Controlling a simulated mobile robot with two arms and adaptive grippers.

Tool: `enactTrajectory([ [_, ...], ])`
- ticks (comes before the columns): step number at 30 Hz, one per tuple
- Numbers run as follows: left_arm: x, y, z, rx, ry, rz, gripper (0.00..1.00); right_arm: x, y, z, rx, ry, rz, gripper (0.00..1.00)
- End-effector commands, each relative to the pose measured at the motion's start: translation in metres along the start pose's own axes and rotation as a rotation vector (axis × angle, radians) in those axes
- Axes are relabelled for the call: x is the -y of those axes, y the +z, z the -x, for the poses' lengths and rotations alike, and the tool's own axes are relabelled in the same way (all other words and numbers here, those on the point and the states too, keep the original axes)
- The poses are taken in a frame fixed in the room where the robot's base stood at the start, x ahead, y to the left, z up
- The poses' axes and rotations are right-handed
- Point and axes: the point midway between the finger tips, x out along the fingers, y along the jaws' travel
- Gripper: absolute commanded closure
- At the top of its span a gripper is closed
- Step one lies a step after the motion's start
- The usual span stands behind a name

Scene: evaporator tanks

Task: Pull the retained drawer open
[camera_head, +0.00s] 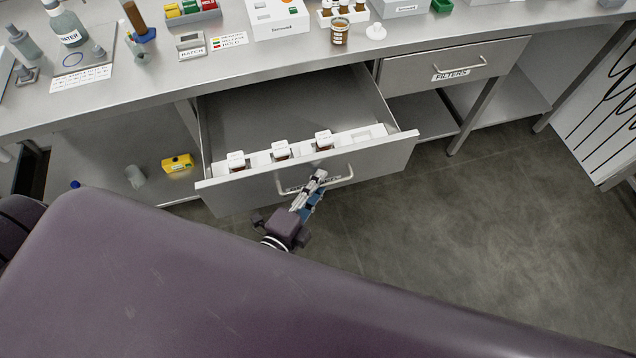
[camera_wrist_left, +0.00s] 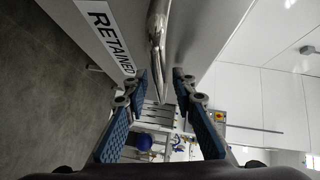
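The retained drawer (camera_head: 298,180) is a grey metal drawer under the bench, standing well out with its inside showing. Its label reads RETAINED (camera_wrist_left: 106,34) in the left wrist view; the gripper partly covers it in the head view. The bar handle (camera_head: 345,181) on its front also shows in the left wrist view (camera_wrist_left: 156,35). My left gripper (camera_head: 318,178) is at the drawer front, by the handle. In the left wrist view its blue-padded fingers (camera_wrist_left: 160,80) stand apart, with the handle between them and gaps beside it. My right gripper is not in view.
A white rack (camera_head: 300,149) with several white-capped bottles sits inside the drawer. A shut FILTERS drawer (camera_head: 450,69) is to the right. A yellow item (camera_head: 177,163) lies on the lower shelf. Bottles and boxes crowd the benchtop. The floor (camera_head: 480,220) to the right is clear.

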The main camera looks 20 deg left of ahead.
Motion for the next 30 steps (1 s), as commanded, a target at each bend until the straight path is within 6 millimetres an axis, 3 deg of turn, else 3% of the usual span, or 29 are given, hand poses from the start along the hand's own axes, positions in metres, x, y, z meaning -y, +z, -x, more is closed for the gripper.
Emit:
enactTrajectory([
  [11,-0.001,0.0,0.007,-0.001,0.001,0.0,0.74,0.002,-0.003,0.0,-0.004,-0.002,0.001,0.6],
  [24,-0.001,0.0,0.086,0.001,0.004,0.0,0.74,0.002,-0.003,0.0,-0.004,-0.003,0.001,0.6],
  [30,-0.001,0.0,0.112,0.0,0.002,0.0,0.74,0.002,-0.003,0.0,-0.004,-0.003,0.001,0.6],
])
